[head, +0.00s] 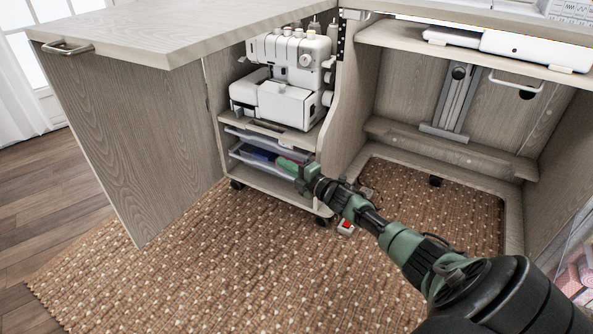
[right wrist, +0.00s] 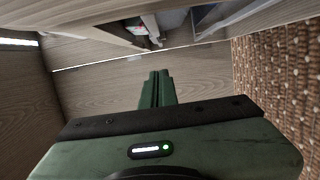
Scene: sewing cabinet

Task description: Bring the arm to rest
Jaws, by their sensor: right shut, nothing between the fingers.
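My right arm (head: 400,243) reaches from the lower right toward the sewing cabinet in the head view. Its gripper (head: 299,183) is at the front of the lower shelves, below the white overlocker. In the right wrist view the two green fingers (right wrist: 157,88) lie close together, shut and empty, with wooden panels beyond them. Whether the gripper touches the shelf edge, I cannot tell. My left gripper is not in view.
The white overlocker (head: 288,82) stands on a shelf above clear trays (head: 262,157). A cabinet door leaf (head: 140,135) stands open at left. A small red and white item (head: 346,228) lies on the woven rug (head: 230,270), under my arm. The rug's front left is clear.

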